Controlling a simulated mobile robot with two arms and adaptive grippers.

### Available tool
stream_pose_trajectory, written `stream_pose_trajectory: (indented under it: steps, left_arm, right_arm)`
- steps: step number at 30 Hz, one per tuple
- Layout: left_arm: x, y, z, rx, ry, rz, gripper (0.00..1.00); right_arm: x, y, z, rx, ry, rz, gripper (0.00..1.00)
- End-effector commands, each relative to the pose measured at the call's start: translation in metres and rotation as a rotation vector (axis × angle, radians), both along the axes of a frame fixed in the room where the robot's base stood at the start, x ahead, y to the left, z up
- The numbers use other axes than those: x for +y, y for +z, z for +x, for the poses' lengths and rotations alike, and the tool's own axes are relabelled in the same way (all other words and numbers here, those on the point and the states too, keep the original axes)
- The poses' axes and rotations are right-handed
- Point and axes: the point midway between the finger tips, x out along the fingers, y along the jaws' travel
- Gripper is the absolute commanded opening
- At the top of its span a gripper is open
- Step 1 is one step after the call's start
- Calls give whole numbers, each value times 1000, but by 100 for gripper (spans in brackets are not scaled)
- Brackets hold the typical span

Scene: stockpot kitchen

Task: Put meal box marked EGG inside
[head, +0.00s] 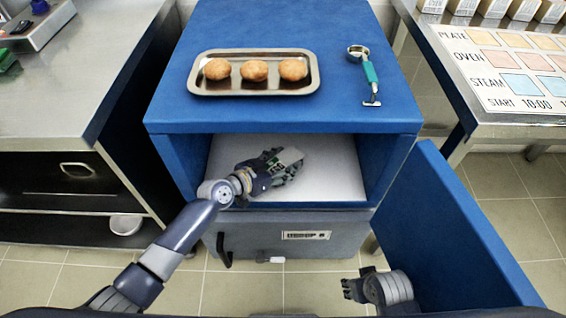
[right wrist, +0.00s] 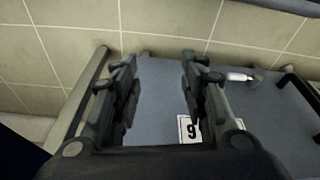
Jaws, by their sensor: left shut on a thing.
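My left gripper (head: 283,166) reaches into the open compartment (head: 335,170) of the blue cabinet. It is shut on a pale meal box (head: 291,156), mostly hidden behind the fingers; no marking on it can be read. The box is inside the opening, above or on the white compartment floor; I cannot tell which. My right gripper (head: 352,289) is low in front of the cabinet, near the open blue door (head: 440,230). In the right wrist view its fingers (right wrist: 160,85) stand apart with nothing between them.
A metal tray (head: 254,91) with three buns and a green-handled scoop (head: 370,80) lie on the cabinet top. Below is a grey drawer (head: 290,245) with a black handle. Several boxes (head: 498,8) and a picture chart (head: 520,70) are on the right counter.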

Motion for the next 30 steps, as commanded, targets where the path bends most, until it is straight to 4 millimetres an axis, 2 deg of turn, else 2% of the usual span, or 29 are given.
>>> stream_pose_trajectory:
  steps: [1,3,4,18,21,30]
  left_arm:
    - [0,0,0,-1,0,1,52]
    - [0,0,0,-1,0,1,68]
    - [0,0,0,-1,0,1,70]
    - [0,3,0,0,0,0,70]
    - [12,8,-11,0,0,3,70]
    - [54,33,-53,1,-1,3,70]
  right_arm:
    - [0,1,0,-1,0,0,40]
    - [0,2,0,-1,0,0,40]
    - [0,2,0,-1,0,0,40]
    - [0,1,0,-1,0,0,40]
    - [-2,-18,-6,20,1,-4,40]
    - [-2,-54,-15,36,5,-4,40]
